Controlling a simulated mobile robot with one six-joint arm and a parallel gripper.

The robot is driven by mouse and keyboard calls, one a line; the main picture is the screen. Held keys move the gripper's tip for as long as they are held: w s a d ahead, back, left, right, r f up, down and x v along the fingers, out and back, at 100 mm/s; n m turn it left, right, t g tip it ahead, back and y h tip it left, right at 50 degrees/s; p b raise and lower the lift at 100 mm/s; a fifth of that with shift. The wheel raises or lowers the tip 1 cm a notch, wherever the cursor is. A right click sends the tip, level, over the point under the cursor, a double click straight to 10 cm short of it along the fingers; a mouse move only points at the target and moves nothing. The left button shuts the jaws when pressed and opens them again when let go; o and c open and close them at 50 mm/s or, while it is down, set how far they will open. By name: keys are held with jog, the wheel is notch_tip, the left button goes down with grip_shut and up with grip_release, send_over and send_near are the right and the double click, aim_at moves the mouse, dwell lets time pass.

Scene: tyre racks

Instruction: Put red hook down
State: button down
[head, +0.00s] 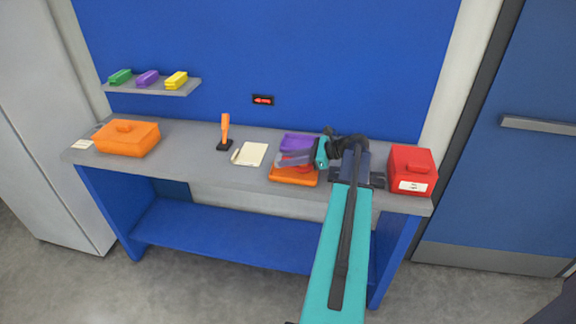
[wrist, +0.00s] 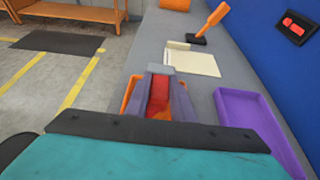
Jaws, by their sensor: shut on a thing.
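The red hook (wrist: 158,96) sits between the fingers of my gripper (wrist: 160,84) in the wrist view. My gripper is shut on it, and the fingers hide much of its shape. In the head view my gripper (head: 291,160) is over the bench, above an orange tray (head: 294,179); a bit of red shows there. The orange tray also shows beside the fingers in the wrist view (wrist: 130,92). I cannot tell whether the hook touches the tray.
A purple tray (head: 298,139) lies behind, against the blue wall. A notepad (head: 250,154), an orange-handled tool on a black base (head: 225,132) and an orange box (head: 127,138) stand to the left. A red box (head: 411,168) stands at the right end of the grey bench (head: 195,163).

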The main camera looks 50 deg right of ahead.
jog(key=shift+f, duration=1.3)
jog(key=shift+f, duration=0.1)
jog(key=c, duration=1.5)
grip_release()
jog(key=shift+c, duration=0.2)
jog(key=b+v, duration=0.2)
jog(key=v, duration=1)
